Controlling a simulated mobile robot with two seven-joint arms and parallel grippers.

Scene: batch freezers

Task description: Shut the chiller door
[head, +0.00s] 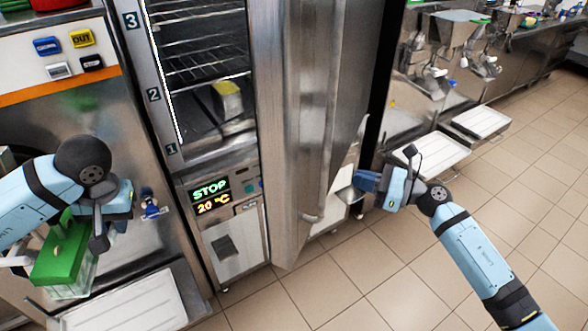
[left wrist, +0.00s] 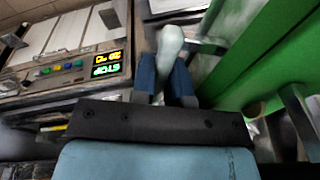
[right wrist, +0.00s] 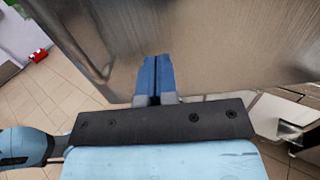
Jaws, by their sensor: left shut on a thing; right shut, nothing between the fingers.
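The chiller (head: 235,255) stands in the middle of the head view, its display lit with STOP and 20 °C. Its steel door (head: 330,90) stands wide open on the right, leaving the shelves exposed. My right gripper (head: 364,181) is shut and empty at the door's right side, near its lower part. In the right wrist view its fingers point at the steel door face (right wrist: 220,45); contact cannot be told. My left gripper (head: 150,204) is in front of the machine left of the chiller. It is shut on a pale grey handle (left wrist: 170,40).
A clear container with a green lid (head: 62,250) is beside my left arm. Inside the chiller are wire racks and a yellow-topped block (head: 228,98). Steel machines with trays (head: 432,155) stand right of the door. The tiled floor (head: 330,295) in front is clear.

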